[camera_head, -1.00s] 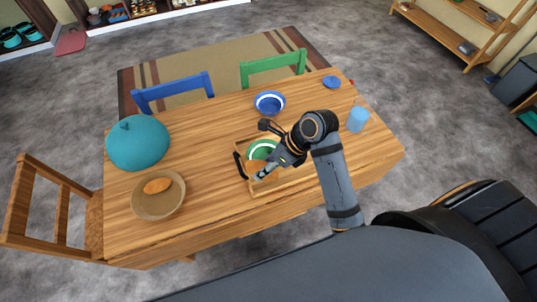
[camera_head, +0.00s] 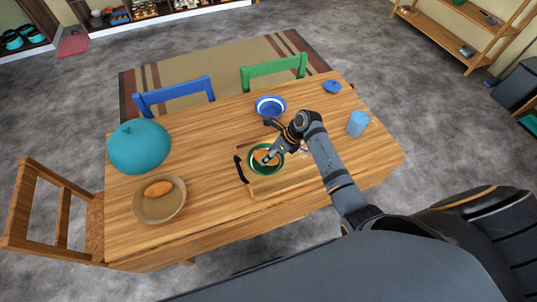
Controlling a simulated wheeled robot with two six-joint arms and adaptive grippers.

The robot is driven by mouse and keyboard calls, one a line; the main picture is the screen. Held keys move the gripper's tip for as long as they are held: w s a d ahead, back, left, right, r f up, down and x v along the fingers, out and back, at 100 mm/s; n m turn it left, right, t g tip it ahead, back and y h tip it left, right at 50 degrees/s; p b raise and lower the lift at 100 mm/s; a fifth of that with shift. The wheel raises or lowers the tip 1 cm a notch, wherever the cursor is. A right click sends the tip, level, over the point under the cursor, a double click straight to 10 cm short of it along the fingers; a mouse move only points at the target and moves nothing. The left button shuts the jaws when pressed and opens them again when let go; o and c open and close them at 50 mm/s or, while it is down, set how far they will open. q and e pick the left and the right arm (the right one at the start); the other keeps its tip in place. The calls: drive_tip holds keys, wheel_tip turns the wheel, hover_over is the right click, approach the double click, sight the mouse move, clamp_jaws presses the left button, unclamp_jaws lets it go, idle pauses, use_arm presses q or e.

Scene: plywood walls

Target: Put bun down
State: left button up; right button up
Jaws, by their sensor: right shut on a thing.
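An orange-brown bun (camera_head: 261,156) shows inside the outline of a green bowl (camera_head: 252,168) near the middle of the table. My right gripper (camera_head: 268,160) reaches down over this bowl, shut on the bun, and partly hides it. I cannot tell whether the bun touches the bowl's bottom. The bowl is at a wooden tray (camera_head: 290,186) with a dark handle. A similar bun (camera_head: 158,189) lies in a brown bowl (camera_head: 160,211) at the left. My left gripper is not in view.
A teal dome-shaped thing (camera_head: 139,147) stands at the back left. A blue-and-white bowl (camera_head: 270,106) is behind my gripper. A light blue cup (camera_head: 357,124) and a small blue item (camera_head: 332,87) are at the right. The table between the brown bowl and the tray is clear.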

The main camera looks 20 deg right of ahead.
drive_tip(key=shift+f, duration=0.3)
drive_tip(key=shift+f, duration=0.4)
drive_tip(key=o, duration=1.2)
drive_tip(key=shift+c, duration=0.2)
drive_tip(key=shift+r, duration=0.3)
drive_tip(key=v, duration=1.2)
drive_tip(key=shift+r, duration=0.3)
